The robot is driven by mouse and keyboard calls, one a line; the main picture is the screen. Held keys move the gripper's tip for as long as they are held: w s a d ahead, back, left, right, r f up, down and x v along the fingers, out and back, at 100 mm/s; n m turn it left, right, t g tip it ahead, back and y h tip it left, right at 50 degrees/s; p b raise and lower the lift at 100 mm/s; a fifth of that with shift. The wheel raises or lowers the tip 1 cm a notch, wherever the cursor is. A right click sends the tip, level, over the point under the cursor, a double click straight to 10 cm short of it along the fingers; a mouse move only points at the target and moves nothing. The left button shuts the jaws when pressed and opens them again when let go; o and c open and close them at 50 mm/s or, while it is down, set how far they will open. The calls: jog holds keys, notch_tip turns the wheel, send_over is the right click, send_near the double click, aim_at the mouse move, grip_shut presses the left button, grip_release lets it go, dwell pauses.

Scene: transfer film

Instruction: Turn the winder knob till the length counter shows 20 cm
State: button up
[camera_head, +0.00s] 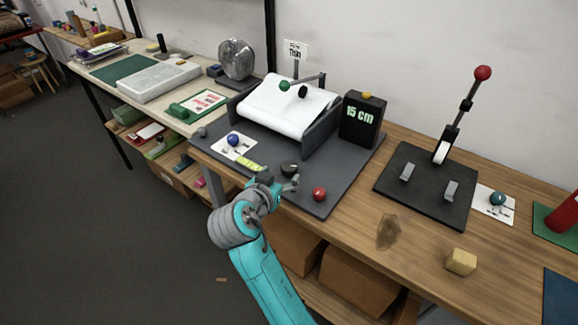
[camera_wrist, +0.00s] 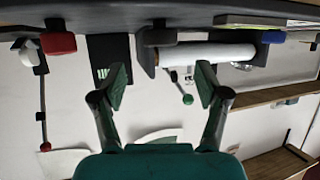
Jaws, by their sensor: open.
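The winder is a grey board (camera_head: 345,170) with a white film roll (camera_head: 285,104) between dark side walls. Its counter (camera_head: 361,115) reads 15 cm; the counter's digits also show, tiny, in the wrist view (camera_wrist: 103,73). A dark round knob (camera_head: 290,169) stands at the board's front edge and appears in the wrist view (camera_wrist: 160,36); I take it as the winder knob. My gripper (camera_head: 289,184) is open and empty just in front of this knob, its fingers spread to either side in the upside-down wrist view (camera_wrist: 162,82). Contact cannot be told.
A red ball (camera_head: 319,194) sits right of the knob, a blue ball (camera_head: 233,139) on a white card to the left. A yellow-green strip (camera_head: 249,163) lies near my gripper. A red-topped lever (camera_head: 482,73) rises from a black plate (camera_head: 425,186). A wooden block (camera_head: 460,261) lies front right.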

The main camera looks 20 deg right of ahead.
aim_at(289, 167)
jog(key=x, duration=0.7)
jog(key=shift+w+f, duration=0.1)
jog(key=shift+d, duration=0.1)
jog(key=c, duration=1.2)
